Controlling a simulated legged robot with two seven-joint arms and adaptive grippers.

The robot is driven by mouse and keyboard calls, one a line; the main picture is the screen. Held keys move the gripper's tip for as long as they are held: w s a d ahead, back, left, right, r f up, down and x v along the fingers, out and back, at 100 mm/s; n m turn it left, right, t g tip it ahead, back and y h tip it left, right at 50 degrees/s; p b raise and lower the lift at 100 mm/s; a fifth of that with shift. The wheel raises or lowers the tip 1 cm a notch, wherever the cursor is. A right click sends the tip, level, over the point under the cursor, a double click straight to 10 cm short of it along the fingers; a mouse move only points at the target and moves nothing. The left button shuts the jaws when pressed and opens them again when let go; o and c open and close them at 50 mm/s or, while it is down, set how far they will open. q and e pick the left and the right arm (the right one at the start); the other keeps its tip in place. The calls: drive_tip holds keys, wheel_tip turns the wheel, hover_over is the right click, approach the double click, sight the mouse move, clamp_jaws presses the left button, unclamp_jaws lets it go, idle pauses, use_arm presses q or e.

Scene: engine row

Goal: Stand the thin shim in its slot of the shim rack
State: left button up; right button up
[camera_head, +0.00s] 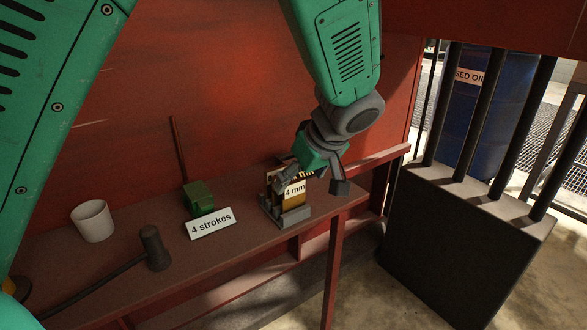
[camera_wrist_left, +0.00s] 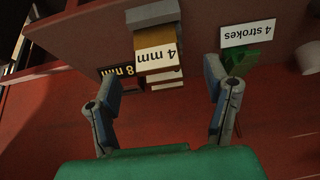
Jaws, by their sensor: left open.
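The shim rack (camera_head: 294,216) is a small grey holder near the right end of the red bench, also seen in the left wrist view (camera_wrist_left: 152,14). A brass-coloured plate (camera_wrist_left: 160,42) stands at it, with a white "4 mm" label (camera_head: 295,188) in front. A dark "8 mm" label (camera_wrist_left: 117,71) shows beside it in the wrist view. Which piece is the thin shim, and which slots are filled, I cannot tell. My left gripper (camera_head: 311,186) is open above the rack, its fingers apart on either side of the labelled pieces, with nothing visibly held. My right gripper is out of view.
A green block (camera_head: 198,198) with a thin upright rod and a "4 strokes" sign (camera_head: 211,223) stand left of the rack. A dark mallet (camera_head: 155,248) and a white cup (camera_head: 93,221) are farther left. The red wall is close behind. Dark bars (camera_head: 478,115) stand right.

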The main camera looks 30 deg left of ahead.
use_arm(q)
drive_tip(key=shift+d+v, duration=0.25)
drive_tip(key=shift+v, duration=1.6)
drive_tip(key=shift+w+f, duration=0.1)
drive_tip(key=shift+f, duration=0.1)
